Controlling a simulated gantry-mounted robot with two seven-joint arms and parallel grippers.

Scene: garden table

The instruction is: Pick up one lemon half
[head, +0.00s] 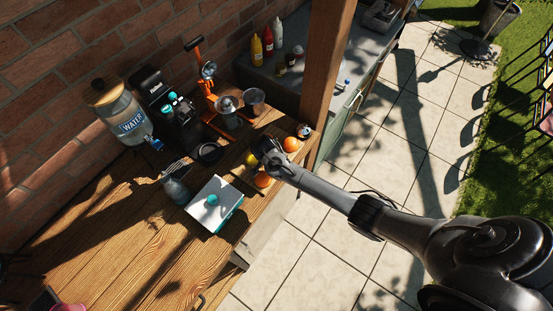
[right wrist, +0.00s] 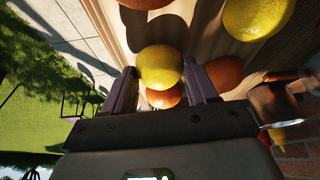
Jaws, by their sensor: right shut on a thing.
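My right gripper (head: 262,152) is over the far right part of the wooden table, among the fruit. In the right wrist view its two fingers (right wrist: 163,88) are shut on a yellow lemon piece (right wrist: 160,66). Its rounded yellow side shows; I cannot see a cut face. Another yellow fruit (right wrist: 250,16) lies apart from the fingers. In the head view, yellow fruit (head: 251,159) shows just below the gripper; I cannot tell which piece it is. My left gripper is in neither view.
Oranges (head: 291,144) (head: 263,181) lie close to the right gripper, near the table's right edge. The front of the table (head: 120,240) is mostly clear.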

